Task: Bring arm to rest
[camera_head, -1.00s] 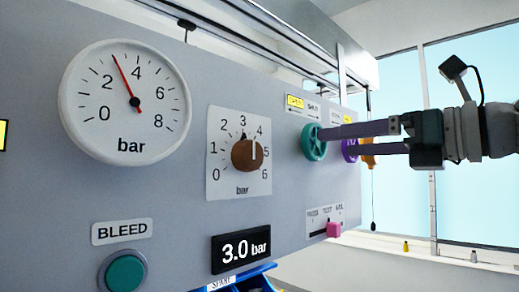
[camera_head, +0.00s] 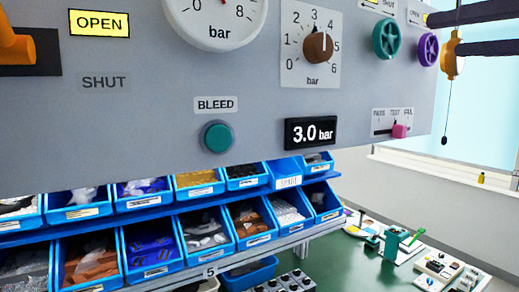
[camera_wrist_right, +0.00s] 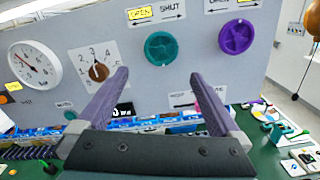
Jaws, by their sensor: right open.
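The display (camera_head: 310,132) reads 3.0 bar. My right gripper (camera_head: 444,33) is at the upper right of the head view, its dark fingers spread and empty, to the right of the purple handwheel. In the right wrist view my right gripper (camera_wrist_right: 156,66) shows two purple-grey fingers wide apart, pointing at the panel, with nothing between them. The knob also shows there, left of the fingers (camera_wrist_right: 98,71). My left gripper is not in view.
A green handwheel (camera_head: 387,39), a purple handwheel (camera_head: 427,49) and a pink slider (camera_head: 400,131) are on the panel. The green BLEED button (camera_head: 218,137) is lower left. Blue bins (camera_head: 150,200) stand below. An orange pull handle (camera_head: 452,58) hangs at the right.

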